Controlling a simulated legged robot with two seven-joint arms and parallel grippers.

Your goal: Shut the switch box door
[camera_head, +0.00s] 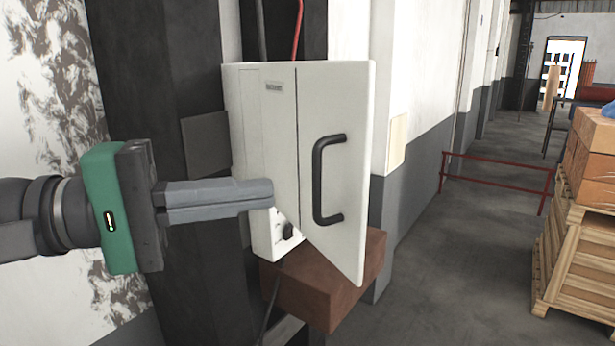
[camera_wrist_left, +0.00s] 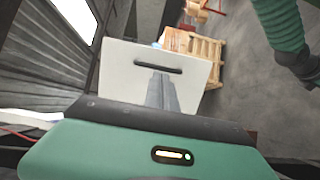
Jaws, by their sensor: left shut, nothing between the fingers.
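The switch box (camera_head: 262,225) is a pale box on a dark column. Its white door (camera_head: 345,110) stands open, swung out with its lower edge slanting toward me, and has a black bar handle (camera_head: 327,180). The door and handle also show in the left wrist view (camera_wrist_left: 128,75). My left gripper (camera_head: 270,193) is shut and empty. My right gripper's fingers do not show.
A brown block (camera_head: 325,285) sits under the box. A red cable (camera_head: 297,30) runs down to the top of the box. Wooden crates (camera_head: 580,265) stand at the right, and a low red rail (camera_head: 497,170) is behind. The grey floor between is clear.

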